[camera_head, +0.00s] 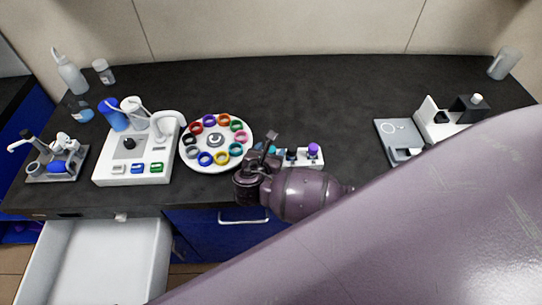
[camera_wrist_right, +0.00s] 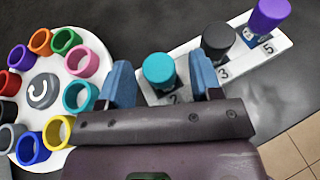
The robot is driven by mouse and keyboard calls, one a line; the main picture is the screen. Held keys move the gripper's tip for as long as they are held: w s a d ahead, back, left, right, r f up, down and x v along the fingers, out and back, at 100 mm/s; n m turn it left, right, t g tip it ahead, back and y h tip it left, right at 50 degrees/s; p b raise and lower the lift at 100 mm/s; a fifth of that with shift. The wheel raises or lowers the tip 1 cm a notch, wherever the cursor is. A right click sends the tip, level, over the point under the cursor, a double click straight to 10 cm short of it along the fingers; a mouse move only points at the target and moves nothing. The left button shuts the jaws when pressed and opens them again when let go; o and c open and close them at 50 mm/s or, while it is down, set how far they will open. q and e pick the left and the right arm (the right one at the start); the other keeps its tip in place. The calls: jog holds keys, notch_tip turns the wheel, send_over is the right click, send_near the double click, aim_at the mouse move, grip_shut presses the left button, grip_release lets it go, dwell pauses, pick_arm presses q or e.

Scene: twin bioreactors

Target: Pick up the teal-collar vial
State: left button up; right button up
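The teal-topped vial (camera_wrist_right: 159,70) stands in a white numbered rack (camera_wrist_right: 277,47), by the label 2, in the right wrist view. My right gripper (camera_wrist_right: 160,64) is open, with one blue finger on each side of this vial and visible gaps between. In the head view the right gripper (camera_head: 268,148) is over the rack's left end and hides most of the teal vial (camera_head: 273,149). How far down the fingers reach beside the vial is hard to tell. My left gripper is not in view.
A dark-topped vial (camera_wrist_right: 218,40) and a purple-topped vial (camera_wrist_right: 268,15) stand farther right in the rack. A round white carousel (camera_head: 216,156) with coloured rings is close on the left. A white bioreactor unit (camera_head: 130,172) stands farther left.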

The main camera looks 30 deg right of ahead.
jog(key=c, duration=0.9)
jog(key=shift+c, duration=0.2)
jog(key=shift+r, duration=0.1)
